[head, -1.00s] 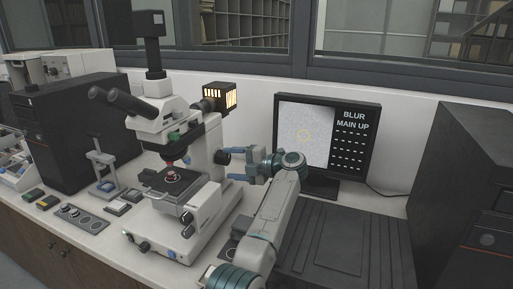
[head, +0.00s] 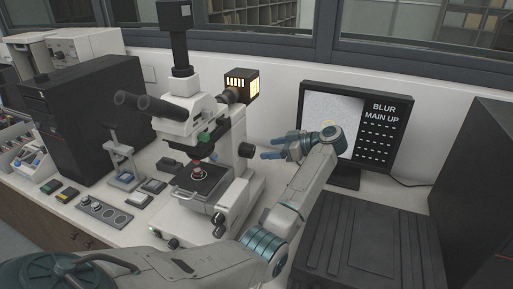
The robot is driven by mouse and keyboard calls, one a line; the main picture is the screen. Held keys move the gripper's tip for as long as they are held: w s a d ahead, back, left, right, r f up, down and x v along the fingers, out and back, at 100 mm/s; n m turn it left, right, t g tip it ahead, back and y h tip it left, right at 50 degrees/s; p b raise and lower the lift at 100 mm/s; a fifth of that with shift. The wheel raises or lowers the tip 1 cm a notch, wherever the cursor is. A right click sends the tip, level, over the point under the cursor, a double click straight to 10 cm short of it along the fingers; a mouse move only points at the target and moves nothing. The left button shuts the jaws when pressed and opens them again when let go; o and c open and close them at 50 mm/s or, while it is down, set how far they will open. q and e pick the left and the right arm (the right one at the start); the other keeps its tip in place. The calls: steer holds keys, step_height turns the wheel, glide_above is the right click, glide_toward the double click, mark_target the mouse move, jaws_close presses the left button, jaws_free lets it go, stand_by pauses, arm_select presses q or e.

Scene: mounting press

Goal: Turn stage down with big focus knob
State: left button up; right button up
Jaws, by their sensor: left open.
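The white microscope (head: 226,157) stands on the bench with its black stage (head: 188,196) under the objective. A round black knob (head: 246,150) sticks out on the right side of its body. Smaller dark knobs (head: 219,218) sit lower on the base. Which one is the big focus knob is not certain from this view. The monitor (head: 349,112) shows a grey blurred picture and the words BLUR and MAIN UP. My right gripper is not in view.
A black ribbed case (head: 370,240) lies right of my arm, and a dark tower (head: 478,190) stands at the right edge. A black computer case (head: 82,118), a small stand (head: 124,165) and a control panel (head: 104,213) are left of the microscope.

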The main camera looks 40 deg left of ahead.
mark_target(253, 150)
arm_select(q)
steer(key=p+x, duration=0.2)
steer(key=x, duration=0.5)
steer(key=shift+a, duration=0.4)
steer(key=shift+s+a+f+p, duration=0.15)
steer(key=shift+a+f+p, duration=0.15)
steer(key=shift+a+f, duration=0.1)
steer(key=c, duration=1)
